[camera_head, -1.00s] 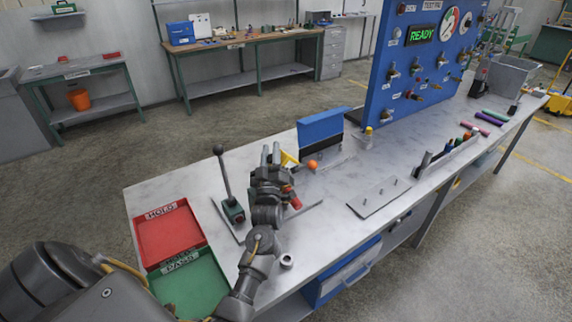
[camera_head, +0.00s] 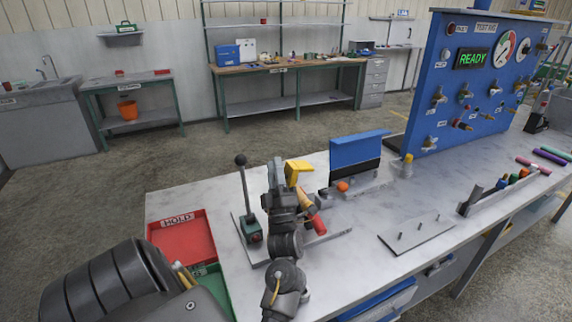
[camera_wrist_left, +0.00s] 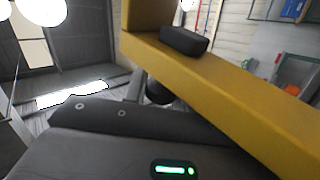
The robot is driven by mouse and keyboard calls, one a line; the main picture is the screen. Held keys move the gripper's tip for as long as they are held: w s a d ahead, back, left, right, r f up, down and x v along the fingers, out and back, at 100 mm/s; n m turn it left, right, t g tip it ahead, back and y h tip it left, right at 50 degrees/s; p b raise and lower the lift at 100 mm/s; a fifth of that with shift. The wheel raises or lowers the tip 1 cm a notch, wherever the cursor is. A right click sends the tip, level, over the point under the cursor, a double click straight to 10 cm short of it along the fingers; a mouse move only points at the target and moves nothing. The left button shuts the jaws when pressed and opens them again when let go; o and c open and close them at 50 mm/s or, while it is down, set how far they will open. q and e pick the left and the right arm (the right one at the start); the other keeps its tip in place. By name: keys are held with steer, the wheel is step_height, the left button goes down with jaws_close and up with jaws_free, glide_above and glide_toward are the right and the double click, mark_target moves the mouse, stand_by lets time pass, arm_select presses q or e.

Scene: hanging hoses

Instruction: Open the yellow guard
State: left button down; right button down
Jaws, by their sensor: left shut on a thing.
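The yellow guard (camera_head: 300,167) stands raised above the bench fixture, right at my left gripper (camera_head: 287,172). In the left wrist view the guard (camera_wrist_left: 225,88) is a wide yellow bar crossing close in front of the camera. A dark finger pad (camera_wrist_left: 185,41) lies against its face, and the other finger is partly hidden behind the bar. My left gripper is shut on the guard. A red cylindrical part (camera_head: 319,225) sits just below and right of the gripper. The guard's hinge is hidden by my arm. My right gripper is not in view.
A lever with a black knob (camera_head: 241,160) stands close left of my gripper. A blue-topped fixture (camera_head: 358,150) with an orange ball (camera_head: 343,186) is to the right. A red HOLD tray (camera_head: 181,238) lies at left. The blue test panel (camera_head: 470,85) stands at back right.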

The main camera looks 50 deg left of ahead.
arm_select(q)
steer(key=shift+g, duration=0.3)
steer(key=c, duration=1.1)
jaws_free()
steer(key=shift+c, duration=0.2)
steer(key=shift+w, duration=0.1)
